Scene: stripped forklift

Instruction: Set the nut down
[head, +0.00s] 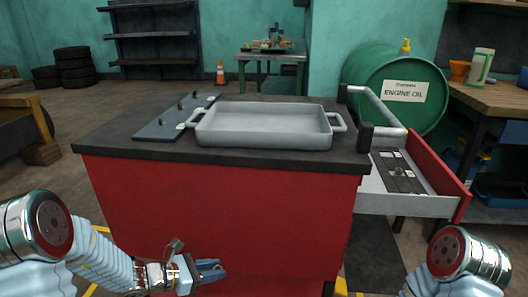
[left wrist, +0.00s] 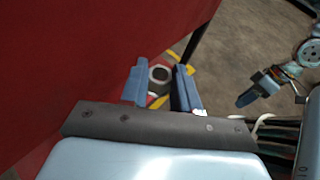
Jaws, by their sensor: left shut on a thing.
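My left gripper (head: 210,269) is low in front of the red cabinet, below its top. In the left wrist view its two blue fingers (left wrist: 162,88) are shut on the nut (left wrist: 160,73), a small grey ring. The nut cannot be made out in the head view. A grey metal tray (head: 265,140) with two side handles sits empty on the dark cabinet top. My right gripper (left wrist: 248,97) shows small at the right of the left wrist view; its jaw gap cannot be made out. The head view shows only part of my right arm.
The red cabinet (head: 215,215) has a dark top (head: 110,133). A grey board with pegs (head: 175,120) lies left of the tray. An open drawer (head: 405,190) juts out right, below a grey handle rail (head: 378,108). A green oil drum (head: 395,85) lies behind.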

